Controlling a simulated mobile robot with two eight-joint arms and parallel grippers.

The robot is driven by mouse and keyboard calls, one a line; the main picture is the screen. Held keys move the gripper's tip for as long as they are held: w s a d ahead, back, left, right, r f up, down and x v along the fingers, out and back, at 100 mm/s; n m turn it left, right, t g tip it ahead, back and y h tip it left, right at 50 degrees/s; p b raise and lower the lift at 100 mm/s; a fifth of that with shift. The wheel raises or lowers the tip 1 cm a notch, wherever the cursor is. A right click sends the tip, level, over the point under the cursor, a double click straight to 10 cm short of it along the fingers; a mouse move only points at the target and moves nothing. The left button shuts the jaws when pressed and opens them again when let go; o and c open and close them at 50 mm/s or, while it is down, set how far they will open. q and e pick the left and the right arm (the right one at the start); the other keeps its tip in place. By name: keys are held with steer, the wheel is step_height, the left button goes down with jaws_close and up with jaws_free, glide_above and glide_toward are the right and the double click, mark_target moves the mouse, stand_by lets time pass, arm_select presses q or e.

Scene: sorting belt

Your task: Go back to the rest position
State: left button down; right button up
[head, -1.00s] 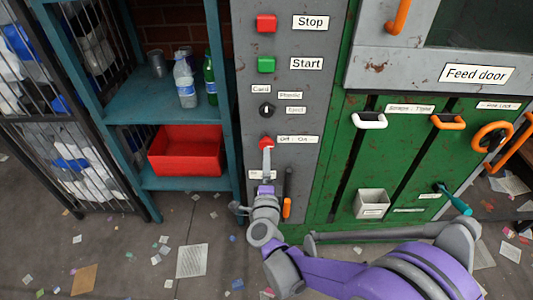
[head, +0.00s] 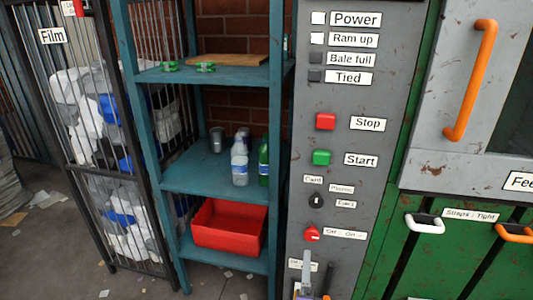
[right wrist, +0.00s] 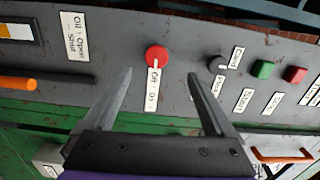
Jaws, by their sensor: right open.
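My right gripper (right wrist: 160,78) is open and empty in the right wrist view. Its two fingers point at the grey control panel (right wrist: 110,40), with the red knob (right wrist: 157,56) beyond and between the tips. The knob, beside an "Off : On" label, is not gripped. In the head view my right gripper (head: 306,270) shows only in part at the bottom edge, just below the red knob (head: 312,234). The rest of my right arm is out of that view. My left gripper is in neither view.
The panel carries a red Stop button (head: 325,121), a green Start button (head: 321,158) and a black selector (head: 316,201). To the left stands a teal shelf (head: 205,173) with bottles and a red bin (head: 230,228). A machine with an orange handle (head: 470,80) stands right.

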steer(key=s+a+n+g+y, duration=0.4)
steer(key=s+n+y, duration=0.25)
steer(key=n, duration=0.65)
steer(key=s+d+f+n+g+h, duration=0.1)
steer(key=s+d+f+n+g, duration=0.35)
steer(key=s, duration=0.55)
steer(key=s+d+f+n+g+h, duration=0.25)
steer(key=s+d+f+g, duration=0.2)
steer(key=s, duration=0.55)
arm_select(q)
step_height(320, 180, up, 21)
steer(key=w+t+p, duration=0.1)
steer(key=p, duration=1.7)
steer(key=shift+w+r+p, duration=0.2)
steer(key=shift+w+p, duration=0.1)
steer(key=shift+p, duration=0.1)
arm_select(e)
step_height(320, 180, up, 21)
steer(key=w+y, duration=0.1)
steer(key=w, duration=0.1)
steer(key=shift+a+t, duration=0.3)
steer(key=shift+t, duration=0.1)
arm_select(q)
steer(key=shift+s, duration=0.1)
arm_select(e)
steer(key=shift+s+r, duration=0.1)
